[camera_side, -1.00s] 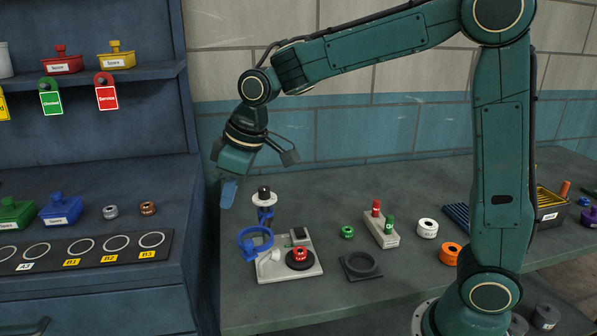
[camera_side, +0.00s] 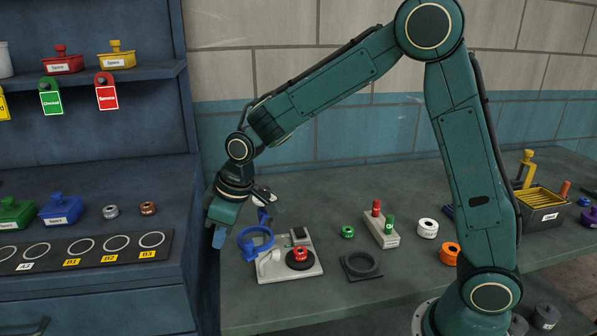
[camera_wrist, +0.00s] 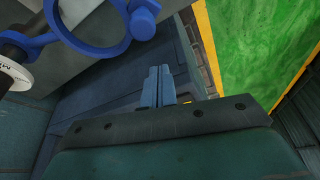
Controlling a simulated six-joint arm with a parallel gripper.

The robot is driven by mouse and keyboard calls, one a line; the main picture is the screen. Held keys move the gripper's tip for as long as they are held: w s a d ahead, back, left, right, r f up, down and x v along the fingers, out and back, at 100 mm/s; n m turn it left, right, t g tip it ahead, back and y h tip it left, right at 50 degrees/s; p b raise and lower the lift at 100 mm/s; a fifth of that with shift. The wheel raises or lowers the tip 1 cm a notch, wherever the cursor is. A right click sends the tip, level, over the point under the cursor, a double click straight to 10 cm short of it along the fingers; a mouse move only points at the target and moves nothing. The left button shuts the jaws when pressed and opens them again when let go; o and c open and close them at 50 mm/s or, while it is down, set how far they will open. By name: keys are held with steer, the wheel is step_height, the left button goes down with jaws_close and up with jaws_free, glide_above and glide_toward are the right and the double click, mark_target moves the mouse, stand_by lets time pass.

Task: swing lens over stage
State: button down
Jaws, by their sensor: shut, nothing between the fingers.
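The lens is a blue ring (camera_side: 243,244) on a blue arm, held to the left of the stage in the side view. It shows large at the upper left of the wrist view (camera_wrist: 98,51), with a round blue knob (camera_wrist: 143,25) on its rim. The stage is a dark disc (camera_side: 297,266) on a pale base plate, with a red spool (camera_side: 300,254) on it; the lens is not over it. My gripper (camera_side: 218,240) is shut and empty, pointing down just left of the ring, apart from it in the wrist view (camera_wrist: 159,86). My wrist hides the post top.
A pale block with red and green pegs (camera_side: 382,230), a dark square holder (camera_side: 361,265) and a green spool (camera_side: 347,232) sit right of the base plate. The blue cabinet (camera_side: 195,230) stands close on the left, across a narrow gap from the bench.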

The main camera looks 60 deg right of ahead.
mark_target(248, 243)
steer(key=shift+s+d+r, duration=0.1)
steer(key=shift+s+d, duration=0.35)
steer(key=shift+s, duration=0.35)
steer(key=shift+s+d, duration=0.4)
steer(key=shift+s, duration=0.4)
steer(key=shift+s, duration=0.15)
steer(key=shift+s+d+n, duration=0.5)
steer(key=shift+s+n, duration=0.3)
steer(key=shift+s, duration=0.1)
steer(key=s+d+n+g+y, duration=0.2)
steer(key=s+d+n, duration=0.6)
steer(key=d, duration=0.4)
steer(key=shift+s+n+g, duration=0.15)
steer(key=shift+n+g, duration=0.35)
steer(key=shift+n, duration=0.3)
steer(key=shift+d, duration=0.1)
